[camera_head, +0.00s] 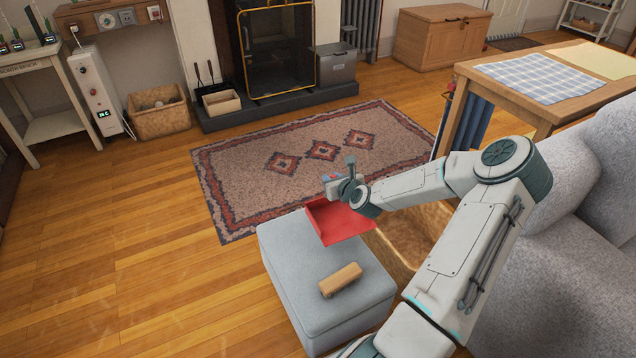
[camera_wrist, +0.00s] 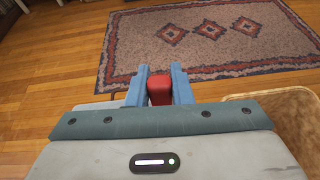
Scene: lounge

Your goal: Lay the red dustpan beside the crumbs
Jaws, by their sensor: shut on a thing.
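The red dustpan (camera_head: 338,224) is at the far edge of the grey ottoman (camera_head: 290,262) in the head view. My gripper (camera_head: 331,179) is at its far end, partly hidden by my wrist. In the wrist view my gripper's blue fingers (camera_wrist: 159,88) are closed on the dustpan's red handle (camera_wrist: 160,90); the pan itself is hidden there. I cannot tell whether the pan touches the ottoman or hangs just above it. I cannot make out any crumbs in either view.
A grey sofa (camera_head: 560,260) stands at right. Wooden floor (camera_head: 130,260) at left is clear.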

